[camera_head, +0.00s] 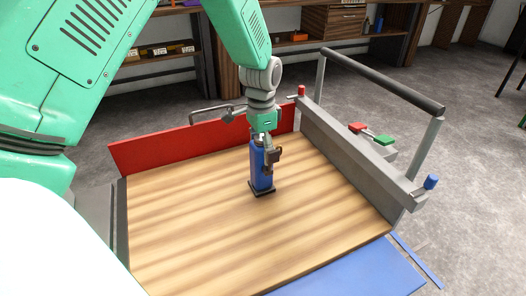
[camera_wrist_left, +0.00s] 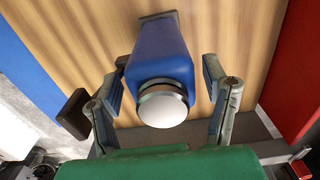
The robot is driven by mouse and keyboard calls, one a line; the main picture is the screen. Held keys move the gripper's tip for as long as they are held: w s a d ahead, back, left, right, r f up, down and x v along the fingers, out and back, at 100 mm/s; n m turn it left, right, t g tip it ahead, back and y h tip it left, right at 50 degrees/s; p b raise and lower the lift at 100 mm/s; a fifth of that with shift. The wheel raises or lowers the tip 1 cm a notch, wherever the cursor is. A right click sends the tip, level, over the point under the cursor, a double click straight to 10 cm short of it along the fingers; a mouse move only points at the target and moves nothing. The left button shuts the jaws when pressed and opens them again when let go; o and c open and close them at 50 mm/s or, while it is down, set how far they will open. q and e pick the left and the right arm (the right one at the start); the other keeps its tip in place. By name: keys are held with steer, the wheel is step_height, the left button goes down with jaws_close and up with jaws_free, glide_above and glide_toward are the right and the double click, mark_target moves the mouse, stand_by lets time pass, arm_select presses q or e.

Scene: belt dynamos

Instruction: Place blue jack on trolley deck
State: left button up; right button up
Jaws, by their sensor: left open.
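The blue jack (camera_head: 259,168) stands upright on the wooden trolley deck (camera_head: 200,240), its dark base on the boards. In the left wrist view the jack (camera_wrist_left: 160,55) shows its blue body and a pale round top, with its base toward the upper edge. My left gripper (camera_head: 266,150) is at the jack's upper part, pointing down. In the left wrist view my left gripper (camera_wrist_left: 168,95) is open, with one finger on each side of the jack and a visible gap on the right side. Whether the left finger touches it I cannot tell. My right gripper is not in view.
A red panel (camera_head: 160,146) edges the deck at the back left. A grey rail with a handle (camera_head: 390,82) edges the right side, with red, green and blue knobs. A blue panel (camera_head: 360,275) is at the front right. The deck around the jack is clear.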

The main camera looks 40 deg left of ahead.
arm_select(q)
steer(key=r+p, duration=0.1)
steer(key=r, duration=0.5)
steer(key=r+p, duration=0.1)
steer(key=r, duration=0.3)
steer(key=shift+d+r+p, duration=0.1)
steer(key=shift+d+p, duration=0.2)
steer(key=shift+d, duration=0.05)
steer(key=shift+a+r, duration=0.1)
steer(key=shift+r, duration=0.25)
steer(key=shift+a, duration=0.1)
steer(key=shift+a+f, duration=0.1)
steer(key=shift+a, duration=0.05)
steer(key=shift+d+r, duration=0.2)
steer(key=shift+d, duration=0.05)
